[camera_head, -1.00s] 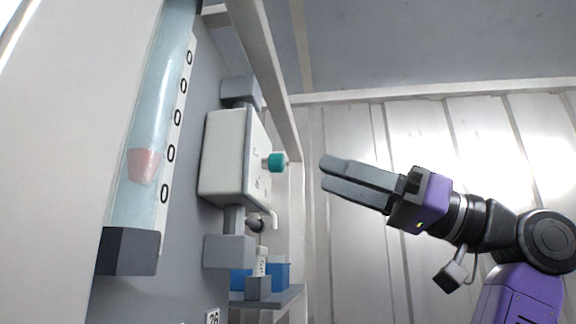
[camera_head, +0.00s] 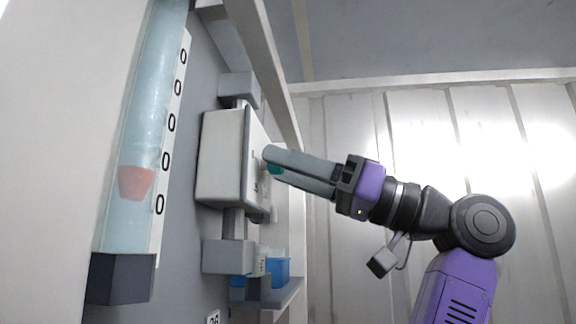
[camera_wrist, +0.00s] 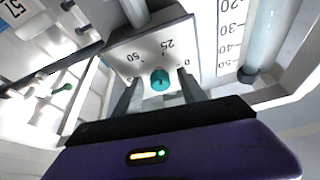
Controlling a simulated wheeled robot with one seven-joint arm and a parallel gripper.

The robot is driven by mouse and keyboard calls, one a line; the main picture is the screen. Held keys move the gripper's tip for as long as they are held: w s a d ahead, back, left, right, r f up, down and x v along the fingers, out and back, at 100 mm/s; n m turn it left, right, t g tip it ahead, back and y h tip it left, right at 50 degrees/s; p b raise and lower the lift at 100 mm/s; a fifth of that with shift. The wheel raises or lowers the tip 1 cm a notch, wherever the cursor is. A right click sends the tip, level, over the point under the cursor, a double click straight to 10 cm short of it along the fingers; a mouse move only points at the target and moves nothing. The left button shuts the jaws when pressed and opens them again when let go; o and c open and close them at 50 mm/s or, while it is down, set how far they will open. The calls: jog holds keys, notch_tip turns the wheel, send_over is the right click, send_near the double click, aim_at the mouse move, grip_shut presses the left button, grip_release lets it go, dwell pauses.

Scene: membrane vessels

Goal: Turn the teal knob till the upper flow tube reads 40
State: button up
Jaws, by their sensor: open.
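The teal knob (camera_head: 275,169) is on the face of a white box (camera_head: 221,155). In the wrist view the knob (camera_wrist: 160,80) has printed numbers 0, 25 and 50 around it. My gripper (camera_head: 270,163) is open at the knob, with one finger on each side in the wrist view (camera_wrist: 156,88); I cannot tell whether they touch it. A large flow tube (camera_head: 148,125) with a red float (camera_head: 136,183) stands at the left; the float lies beside the lower marks, whose leading digits are hidden. I cannot tell whether it is the upper tube.
A grey block (camera_head: 121,278) ends the tube at the bottom. A pale frame rail (camera_head: 262,70) runs close beside the box. Blue items (camera_head: 279,270) sit on a grey shelf below. The wrist view shows a scale (camera_wrist: 229,45) marked 20 to 50 beside a tube (camera_wrist: 262,40).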

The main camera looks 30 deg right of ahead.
grip_shut()
jog(key=shift+f+n+b, duration=0.1)
jog(key=shift+n+b, duration=0.25)
jog(key=shift+n, duration=0.05)
jog(key=shift+w+d+r+n+g+y, duration=0.1)
jog(key=shift+n+g+y, duration=0.2)
jog(key=shift+n+g, duration=1.95)
jog(key=shift+w+d+r+n+g+y, duration=0.15)
jog(key=shift+n+g+y, duration=0.3)
jog(key=shift+n, duration=3.35)
jog(key=shift+a+r+n+g+y, duration=0.15)
jog(key=shift+n+g, duration=1.35)
jog(key=shift+n, duration=1.55)
jog(key=shift+d+f+n, duration=0.1)
jog(key=shift+n, duration=0.2)
grip_release()
